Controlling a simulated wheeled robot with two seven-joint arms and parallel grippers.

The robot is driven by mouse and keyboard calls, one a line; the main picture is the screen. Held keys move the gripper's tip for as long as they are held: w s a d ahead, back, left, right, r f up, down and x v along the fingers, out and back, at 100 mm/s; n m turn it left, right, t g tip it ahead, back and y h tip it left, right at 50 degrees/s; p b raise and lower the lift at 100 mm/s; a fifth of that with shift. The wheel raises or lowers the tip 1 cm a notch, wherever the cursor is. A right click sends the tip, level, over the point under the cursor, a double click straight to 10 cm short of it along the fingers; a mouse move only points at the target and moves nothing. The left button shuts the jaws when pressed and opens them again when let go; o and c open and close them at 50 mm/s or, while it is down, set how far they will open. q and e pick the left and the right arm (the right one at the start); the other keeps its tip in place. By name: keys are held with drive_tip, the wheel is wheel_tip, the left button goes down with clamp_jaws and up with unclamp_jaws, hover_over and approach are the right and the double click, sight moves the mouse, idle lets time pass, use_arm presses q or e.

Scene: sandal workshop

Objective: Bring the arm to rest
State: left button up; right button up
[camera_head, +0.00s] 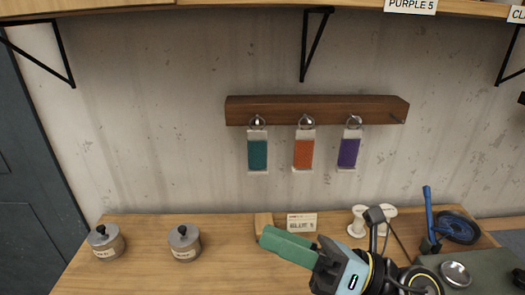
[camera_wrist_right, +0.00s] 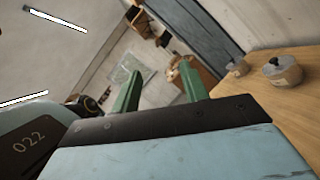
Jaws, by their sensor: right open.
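My right gripper (camera_head: 276,243) reaches in from the lower right of the head view, above the wooden workbench (camera_head: 140,260). Its green fingers point left. In the right wrist view the two green fingers of the right gripper (camera_wrist_right: 158,88) stand apart with nothing between them. My left gripper is in neither view.
Two lidded jars (camera_head: 105,242) (camera_head: 184,243) stand at the bench's left. A label card (camera_head: 302,223), white spools (camera_head: 357,222) and a blue tool (camera_head: 429,215) are near the right arm. Teal (camera_head: 257,153), orange (camera_head: 303,153) and purple (camera_head: 348,152) swatches hang from a wall rack (camera_head: 300,108).

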drive_tip(key=w+d+m+t+h, duration=0.3)
drive_tip(key=d+m+t+h, duration=0.35)
drive_tip(key=m, duration=0.55)
drive_tip(key=w+d+m+t+h, duration=0.5)
drive_tip(key=m+t, duration=0.3)
drive_tip(key=m, duration=0.4)
drive_tip(key=s+d+f+m+g+h, duration=0.3)
drive_tip(key=d+f+m+g+h, duration=0.2)
drive_tip(key=d+f+m+h, duration=0.45)
drive_tip(key=s+a+f+m+g+y, duration=0.1)
drive_tip(key=s+a+f+m+g, duration=0.1)
drive_tip(key=s+f+m+g, duration=1.25)
drive_tip(key=s+f+n+t+b, duration=0.1)
drive_tip(key=s+f+n+b, duration=0.2)
drive_tip(key=f, duration=1.4)
drive_tip(key=s+f+n+b, duration=0.1)
drive_tip(key=s+f+n, duration=0.25)
drive_tip(key=f, duration=1.45)
drive_tip(key=s+d+f+g+b, duration=0.1)
drive_tip(key=s+d+f+b, duration=0.2)
drive_tip(key=s+f, duration=1.2)
drive_tip(key=shift+s+f+n, duration=0.15)
drive_tip(key=shift+f+n, duration=0.3)
drive_tip(key=shift+f, duration=0.1)
drive_tip(key=shift+d, duration=0.1)
drive_tip(key=shift+c, duration=0.8)
drive_tip(key=shift+s, duration=0.1)
